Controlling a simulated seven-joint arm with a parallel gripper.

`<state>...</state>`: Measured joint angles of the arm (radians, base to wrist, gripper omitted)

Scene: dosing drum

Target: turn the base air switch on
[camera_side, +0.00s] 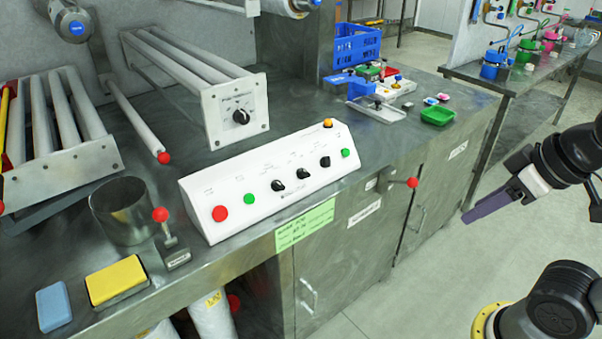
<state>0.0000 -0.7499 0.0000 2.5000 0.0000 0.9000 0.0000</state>
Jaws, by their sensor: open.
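A white sloped control box (238,180) stands near the front edge of the metal bench. Its face carries a left black rotary switch (278,185), a middle black rotary switch (303,174) and a right black rotary switch (325,162). Their labels are too small to read, so I cannot tell which is the base air switch or which way each points clearly. My gripper (474,212) is at the right, over the floor in front of the bench, well apart from the box. Its dark purple fingers are seen edge-on, open, with nothing visible between them.
The box also has a red button (220,213), green buttons (249,199) and an amber lamp (328,123) on top. A red-ball lever (411,183) sticks out at the bench front. A steel cup (121,212) and yellow sponge (116,280) are left. Floor space before the bench is clear.

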